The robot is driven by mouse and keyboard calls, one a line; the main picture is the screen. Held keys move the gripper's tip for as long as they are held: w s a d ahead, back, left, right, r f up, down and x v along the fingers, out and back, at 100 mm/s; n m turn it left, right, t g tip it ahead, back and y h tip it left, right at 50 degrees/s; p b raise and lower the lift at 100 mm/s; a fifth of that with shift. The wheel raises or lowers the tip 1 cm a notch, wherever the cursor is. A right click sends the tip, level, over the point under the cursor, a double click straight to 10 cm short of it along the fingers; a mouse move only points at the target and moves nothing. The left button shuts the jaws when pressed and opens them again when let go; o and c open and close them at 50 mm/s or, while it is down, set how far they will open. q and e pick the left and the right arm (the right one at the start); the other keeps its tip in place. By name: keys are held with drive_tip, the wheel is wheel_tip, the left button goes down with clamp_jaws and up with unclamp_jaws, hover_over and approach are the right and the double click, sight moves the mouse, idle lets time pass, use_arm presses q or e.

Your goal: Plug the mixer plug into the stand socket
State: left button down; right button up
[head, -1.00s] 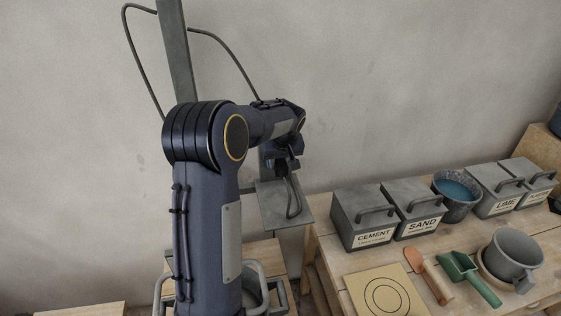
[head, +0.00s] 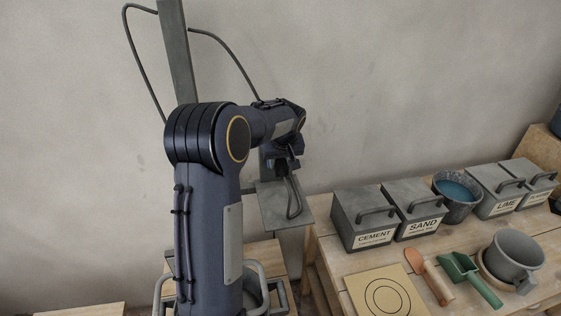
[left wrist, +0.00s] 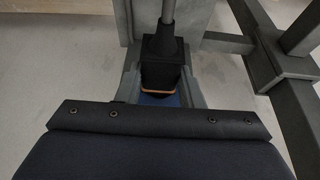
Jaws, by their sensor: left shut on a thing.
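My left gripper (head: 283,163) is beside the grey stand, above its small shelf (head: 280,222). In the left wrist view the black mixer plug (left wrist: 162,62) is held between the grey fingers, with its grey cable running from the top of the picture. An orange band shows at its lower end, with a blue patch (left wrist: 158,100) just beyond. My right gripper is out of view.
To the right a wooden bench (head: 325,262) carries the cement box (head: 361,220), sand box (head: 414,208), lime box (head: 495,190), a blue-filled bucket (head: 457,198), a grey mug (head: 513,262) and a green scoop (head: 470,278). A grey post (head: 178,55) rises by the wall.

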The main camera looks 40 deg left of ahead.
use_arm(q)
drive_tip(key=shift+w+a, duration=0.1)
drive_tip(key=c, duration=0.9)
unclamp_jaws()
drive_tip(key=shift+b+v, duration=0.55)
drive_tip(key=shift+v, duration=3.35)
